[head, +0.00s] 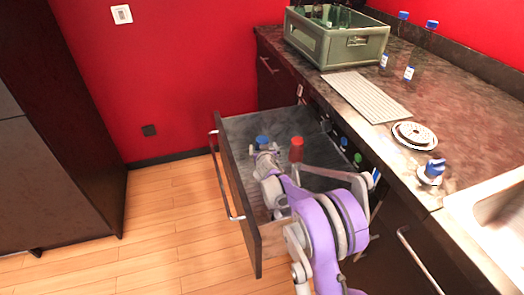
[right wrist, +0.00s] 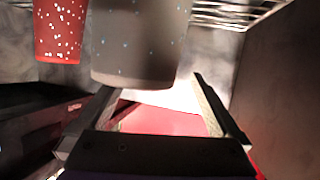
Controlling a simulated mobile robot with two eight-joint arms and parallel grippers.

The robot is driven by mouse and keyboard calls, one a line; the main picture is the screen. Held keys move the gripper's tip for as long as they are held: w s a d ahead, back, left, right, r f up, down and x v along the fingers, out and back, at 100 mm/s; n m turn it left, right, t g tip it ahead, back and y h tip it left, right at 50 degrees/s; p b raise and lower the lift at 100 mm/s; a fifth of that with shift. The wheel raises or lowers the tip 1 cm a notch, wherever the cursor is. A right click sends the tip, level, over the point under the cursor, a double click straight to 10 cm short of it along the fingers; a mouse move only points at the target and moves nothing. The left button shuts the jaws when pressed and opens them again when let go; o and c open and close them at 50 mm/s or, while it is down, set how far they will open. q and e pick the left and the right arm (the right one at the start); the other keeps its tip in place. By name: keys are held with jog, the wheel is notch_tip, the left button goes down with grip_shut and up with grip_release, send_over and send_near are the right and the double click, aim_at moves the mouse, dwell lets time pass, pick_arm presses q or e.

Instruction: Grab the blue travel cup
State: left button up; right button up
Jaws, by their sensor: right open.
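The blue travel cup shows its blue top (head: 262,141) in the open drawer in the head view, with my right gripper (head: 266,157) close by it and partly hiding its body. In the right wrist view a grey speckled cup body (right wrist: 138,40), likely this cup, stands at and between the tips of my open right gripper (right wrist: 155,88). Its top is out of that frame, and I cannot tell whether the fingers touch it. My left gripper is not in view.
A red cup (head: 296,148) stands beside the blue one; a red speckled cup also shows in the right wrist view (right wrist: 60,30). The drawer front (head: 238,200) and walls surround them. A green crate (head: 337,45), bottles (head: 412,62) and a sink are on the counter.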

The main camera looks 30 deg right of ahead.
aim_at(262, 142)
jog(key=x, duration=0.4)
jog(key=shift+w+f+b, duration=0.1)
jog(key=shift+f+b, duration=0.05)
jog(key=shift+b, duration=0.25)
jog(key=c, duration=1.5)
